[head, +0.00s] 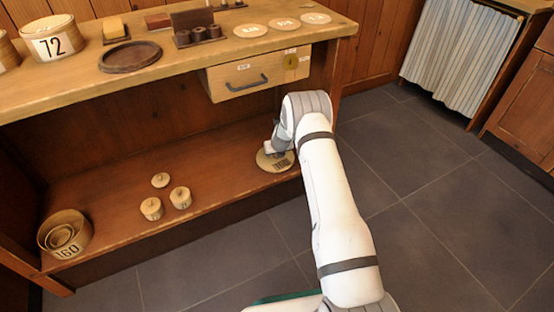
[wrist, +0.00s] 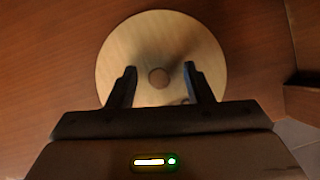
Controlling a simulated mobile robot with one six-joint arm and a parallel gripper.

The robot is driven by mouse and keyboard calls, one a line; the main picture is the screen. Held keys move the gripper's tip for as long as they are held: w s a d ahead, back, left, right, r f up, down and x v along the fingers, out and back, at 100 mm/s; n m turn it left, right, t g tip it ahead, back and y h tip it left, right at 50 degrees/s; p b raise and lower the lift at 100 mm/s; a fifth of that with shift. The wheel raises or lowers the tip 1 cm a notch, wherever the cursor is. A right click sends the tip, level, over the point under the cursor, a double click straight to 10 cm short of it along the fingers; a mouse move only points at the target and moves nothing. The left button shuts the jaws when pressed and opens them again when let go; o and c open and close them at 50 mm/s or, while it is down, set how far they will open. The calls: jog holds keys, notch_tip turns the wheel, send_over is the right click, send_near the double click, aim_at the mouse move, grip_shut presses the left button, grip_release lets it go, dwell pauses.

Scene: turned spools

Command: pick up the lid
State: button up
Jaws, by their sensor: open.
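The lid (wrist: 160,35) is a pale round wooden disc with a small round knob (wrist: 158,78) at its middle, in the wrist view. It lies on the lower shelf, and in the head view it shows as a pale disc (head: 266,165) with dark marking, partly covered by my gripper. My gripper (wrist: 159,69) is open over the lid, with one finger on each side of the knob. The fingers look apart from the knob. I cannot tell how high the fingertips are above the disc.
The lower shelf (head: 110,190) also holds small lidded pots (head: 180,198), a loose small lid (head: 160,180) and nested round boxes (head: 62,236). The bench top with a drawer (head: 250,80) overhangs my gripper. The shelf between the pots and the disc is clear.

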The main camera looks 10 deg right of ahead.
jog(key=shift+c, duration=0.3)
grip_shut()
